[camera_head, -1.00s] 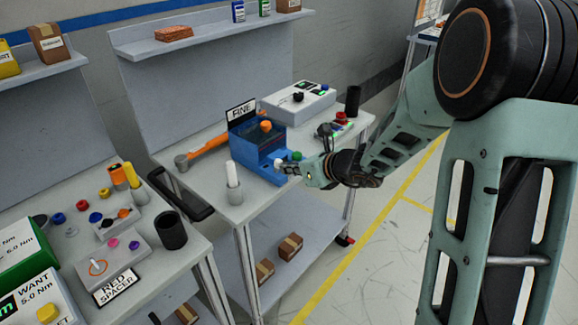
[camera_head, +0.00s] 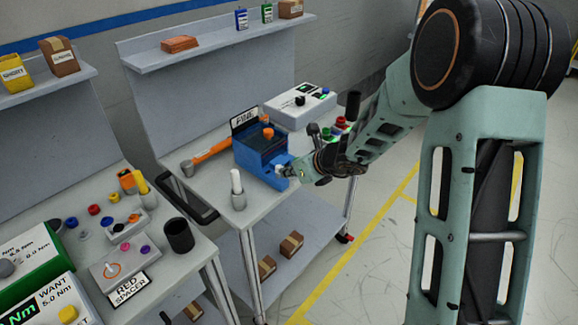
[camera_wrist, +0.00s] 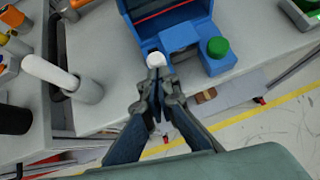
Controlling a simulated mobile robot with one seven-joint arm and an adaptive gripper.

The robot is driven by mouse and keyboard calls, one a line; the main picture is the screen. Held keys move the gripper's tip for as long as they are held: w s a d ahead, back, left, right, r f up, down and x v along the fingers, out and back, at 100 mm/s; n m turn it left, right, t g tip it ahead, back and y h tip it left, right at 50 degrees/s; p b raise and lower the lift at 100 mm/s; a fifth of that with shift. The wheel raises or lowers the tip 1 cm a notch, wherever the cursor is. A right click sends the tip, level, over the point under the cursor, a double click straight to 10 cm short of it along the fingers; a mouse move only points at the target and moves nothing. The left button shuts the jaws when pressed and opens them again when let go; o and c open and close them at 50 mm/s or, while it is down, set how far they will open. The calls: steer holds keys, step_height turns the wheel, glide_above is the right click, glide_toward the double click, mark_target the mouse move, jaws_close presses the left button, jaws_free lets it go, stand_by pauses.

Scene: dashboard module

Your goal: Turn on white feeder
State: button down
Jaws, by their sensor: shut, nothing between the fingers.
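A blue box unit (camera_head: 250,155) stands on the middle bench with a "FINE" sign (camera_head: 244,118) behind it and an orange knob on top. In the wrist view its blue front (camera_wrist: 180,38) carries a white round button (camera_wrist: 156,60) at left and a green round button (camera_wrist: 218,47) at right. My gripper (camera_wrist: 157,76) is shut and empty, its fingertips right at the white button; I cannot tell whether they touch. In the head view my gripper (camera_head: 287,172) is at the unit's front right corner and hides the green button. No unit labelled as a white feeder shows.
A white box with a black knob and green displays (camera_head: 300,108) stands behind. A white stick in a grey cup (camera_head: 237,190) stands left of the blue unit. The aisle floor right of the bench is clear.

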mark_target(280, 169)
steer(key=shift+w+a+r+g+h+p, duration=0.2)
steer(key=shift+r+g+h+p, duration=0.3)
steer(key=shift+p, duration=0.7)
steer(key=shift+w+a+p, duration=0.1)
steer(key=shift+a+p, duration=0.05)
steer(key=shift+p, duration=0.6)
steer(key=shift+a, duration=0.1)
steer(key=shift+w+a+p, duration=0.15)
steer(key=shift+w+p, duration=0.05)
steer(key=shift+p, duration=0.2)
steer(key=shift+w+a+r, duration=0.2)
steer(key=shift+w+a, duration=0.15)
steer(key=shift+a, duration=0.15)
steer(key=shift+w, duration=0.1)
steer(key=shift+r, duration=0.15)
steer(key=shift+r+p, duration=0.75)
steer(key=shift+p, duration=0.1)
